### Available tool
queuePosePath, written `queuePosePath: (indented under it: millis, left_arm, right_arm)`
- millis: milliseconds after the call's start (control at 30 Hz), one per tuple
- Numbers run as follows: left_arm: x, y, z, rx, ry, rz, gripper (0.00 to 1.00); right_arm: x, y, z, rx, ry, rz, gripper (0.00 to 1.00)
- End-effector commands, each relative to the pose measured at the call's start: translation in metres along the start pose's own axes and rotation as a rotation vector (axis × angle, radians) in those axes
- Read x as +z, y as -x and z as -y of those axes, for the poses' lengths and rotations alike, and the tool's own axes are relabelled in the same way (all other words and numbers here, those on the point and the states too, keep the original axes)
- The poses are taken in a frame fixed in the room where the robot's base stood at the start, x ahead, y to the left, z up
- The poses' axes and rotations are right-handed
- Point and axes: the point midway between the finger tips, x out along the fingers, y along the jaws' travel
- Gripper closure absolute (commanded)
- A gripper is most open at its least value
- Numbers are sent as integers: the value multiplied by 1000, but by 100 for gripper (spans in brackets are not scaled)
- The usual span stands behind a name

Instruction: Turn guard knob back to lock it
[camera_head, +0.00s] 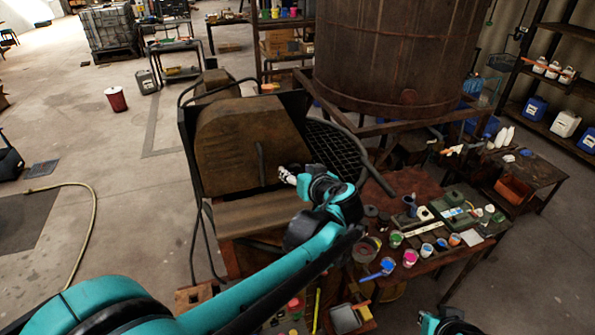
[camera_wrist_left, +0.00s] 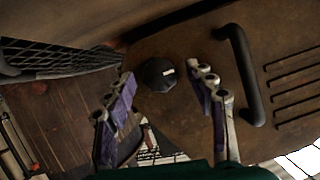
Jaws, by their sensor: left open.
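The guard knob (camera_wrist_left: 158,74) is a small dark faceted knob with a short white mark on its face. It sits on the rusty brown guard panel (camera_wrist_left: 190,45), beside a black bar handle (camera_wrist_left: 242,75). My left gripper (camera_wrist_left: 160,77) is open, its two purple-padded fingers on either side of the knob in the picture; I see gaps between fingers and knob, and cannot tell the depth. In the head view my left gripper (camera_head: 288,175) is in front of the brown guard (camera_head: 235,140), and the knob is hidden. My right gripper's fingers are not seen.
A black mesh grille (camera_head: 338,150) stands right of the guard. A low table (camera_head: 425,190) with paint pots and tools is at the right. The floor at the left is mostly clear, with a hose (camera_head: 90,230).

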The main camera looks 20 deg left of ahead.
Motion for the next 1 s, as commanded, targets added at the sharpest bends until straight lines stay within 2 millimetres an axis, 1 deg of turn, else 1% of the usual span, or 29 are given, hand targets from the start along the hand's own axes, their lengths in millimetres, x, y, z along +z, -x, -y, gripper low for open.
queuePosePath:
  millis: [67,100,167,200,233,267,467,667,867,1000]
  left_arm:
    - [0,0,0,0,0,0,45]
    - [0,0,0,0,0,0,56]
    - [0,0,0,0,0,0,72]
    - [0,0,0,0,0,0,82]
    - [0,0,0,0,0,0,90]
    - [0,0,0,0,0,0,95]
    - [0,0,0,-2,-4,0,95]
    - [0,0,-2,-18,-47,-1,95]
    - [2,0,-3,-64,-155,-2,95]
    - [2,-1,-4,-110,-266,-2,95]
  right_arm:
    - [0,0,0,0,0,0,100]
    - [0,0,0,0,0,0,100]
    - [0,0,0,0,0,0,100]
    - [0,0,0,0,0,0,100]
    - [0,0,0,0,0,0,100]
    - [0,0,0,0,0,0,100]
    - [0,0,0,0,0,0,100]
    - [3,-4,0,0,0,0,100]
    - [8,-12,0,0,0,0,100]
    - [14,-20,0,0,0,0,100]
